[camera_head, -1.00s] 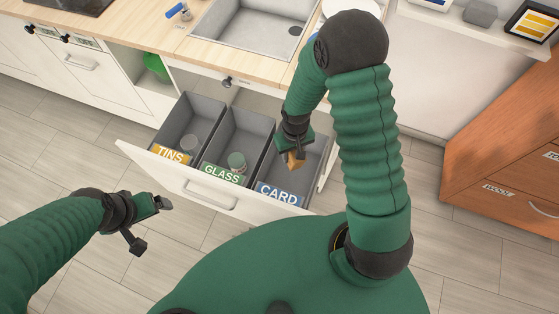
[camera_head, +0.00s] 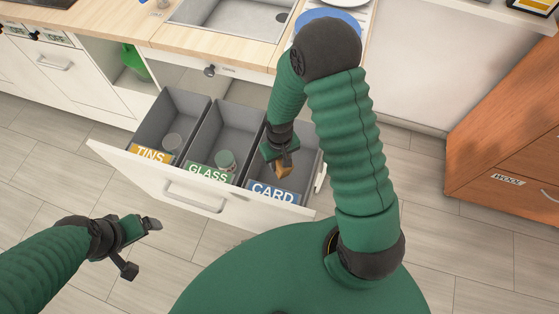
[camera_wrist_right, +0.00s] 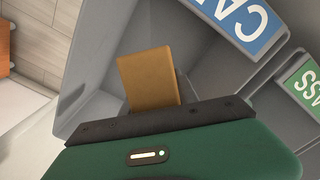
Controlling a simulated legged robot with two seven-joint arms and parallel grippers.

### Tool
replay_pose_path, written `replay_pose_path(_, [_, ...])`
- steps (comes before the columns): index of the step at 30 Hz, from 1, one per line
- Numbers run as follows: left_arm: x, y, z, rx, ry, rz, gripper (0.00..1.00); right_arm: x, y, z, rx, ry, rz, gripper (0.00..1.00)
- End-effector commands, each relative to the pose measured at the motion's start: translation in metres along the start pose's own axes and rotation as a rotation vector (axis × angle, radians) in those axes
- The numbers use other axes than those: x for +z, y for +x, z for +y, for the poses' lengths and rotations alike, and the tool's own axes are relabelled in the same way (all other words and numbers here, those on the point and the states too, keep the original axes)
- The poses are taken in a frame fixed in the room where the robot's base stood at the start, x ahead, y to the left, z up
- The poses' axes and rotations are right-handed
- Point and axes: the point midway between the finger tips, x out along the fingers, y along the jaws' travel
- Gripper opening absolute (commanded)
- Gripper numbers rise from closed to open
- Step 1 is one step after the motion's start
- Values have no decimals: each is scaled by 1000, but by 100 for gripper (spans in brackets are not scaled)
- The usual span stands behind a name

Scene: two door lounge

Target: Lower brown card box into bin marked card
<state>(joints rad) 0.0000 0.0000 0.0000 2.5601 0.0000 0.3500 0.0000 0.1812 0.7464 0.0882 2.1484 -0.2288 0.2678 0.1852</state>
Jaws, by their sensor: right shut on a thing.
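The small brown card box (camera_head: 284,171) is held by my right gripper (camera_head: 280,163), low over or inside the grey bin marked CARD (camera_head: 307,161). The right wrist view shows the box (camera_wrist_right: 149,78) projecting past the gripper's dark edge, with the bin's grey walls around it and the blue CARD label (camera_wrist_right: 242,22) at upper right. The fingertips are mostly hidden there. I cannot tell how far the box is below the rim. My left gripper (camera_head: 143,246) is open and empty, in front of the drawer at lower left.
The worktop (camera_head: 120,25) lies behind. A brown drawer cabinet (camera_head: 510,130) stands right. Floor is clear between.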

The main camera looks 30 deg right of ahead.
Motion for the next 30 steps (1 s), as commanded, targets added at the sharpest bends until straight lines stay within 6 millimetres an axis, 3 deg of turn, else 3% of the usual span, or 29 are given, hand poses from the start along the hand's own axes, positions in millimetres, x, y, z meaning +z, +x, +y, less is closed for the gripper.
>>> replay_pose_path(1, [3,14,0,0,0,0,89,0,15,0,0,0,0,0])
replay_pose_path(16, [19,81,0,0,0,0,89,-1,86,0,0,0,0,0])
replay_pose_path(21, [22,91,0,0,0,0,89,-1,97,0,0,0,1,0])
replay_pose_path(29, [21,90,0,0,0,0,89,-1,98,0,-1,0,-2,0])
replay_pose_path(30, [21,90,0,0,0,0,89,-1,98,0,-1,0,-2,40])
